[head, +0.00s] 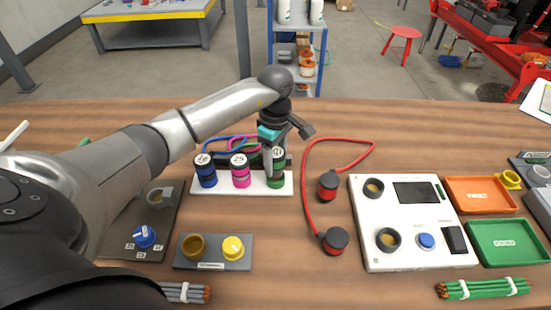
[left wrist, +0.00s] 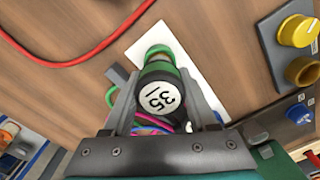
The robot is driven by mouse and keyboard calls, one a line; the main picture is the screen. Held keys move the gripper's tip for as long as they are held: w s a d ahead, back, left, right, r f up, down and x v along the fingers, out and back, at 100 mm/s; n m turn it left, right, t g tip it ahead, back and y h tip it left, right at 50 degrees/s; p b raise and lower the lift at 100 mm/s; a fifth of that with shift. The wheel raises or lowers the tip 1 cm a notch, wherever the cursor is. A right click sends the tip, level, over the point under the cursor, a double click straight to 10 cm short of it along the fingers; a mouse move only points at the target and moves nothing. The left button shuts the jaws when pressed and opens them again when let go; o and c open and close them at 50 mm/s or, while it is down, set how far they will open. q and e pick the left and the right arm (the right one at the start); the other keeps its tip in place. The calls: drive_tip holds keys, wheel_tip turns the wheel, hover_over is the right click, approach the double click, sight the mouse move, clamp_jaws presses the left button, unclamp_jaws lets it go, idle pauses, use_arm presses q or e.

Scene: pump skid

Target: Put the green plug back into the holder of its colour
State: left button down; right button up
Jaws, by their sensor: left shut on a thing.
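In the head view my left gripper (head: 270,153) comes down over the right end of the white holder base (head: 215,188) and partly hides the plug (head: 279,154). The green holder (head: 277,183) is directly below the plug, and its green ring shows past the cap in the left wrist view (left wrist: 160,52). The plug's top looks slightly higher than its neighbours. I cannot tell whether it is fully seated. My right gripper is not in view.
A blue plug (head: 205,171) and a pink plug (head: 240,172) stand in the same base, left of the green one. Coloured cables run behind them. A red cable with two red-black plugs (head: 332,240) lies to the right, before a white test panel (head: 410,250).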

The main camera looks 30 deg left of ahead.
use_arm(q)
drive_tip(key=shift+f+b, duration=1.1)
drive_tip(key=shift+f, duration=0.25)
drive_tip(key=shift+c, duration=0.6)
unclamp_jaws()
wheel_tip(320, 180, up, 15)
drive_tip(key=shift+r+p, duration=0.2)
drive_tip(key=shift+p, duration=0.9)
drive_tip(key=shift+f, duration=0.1)
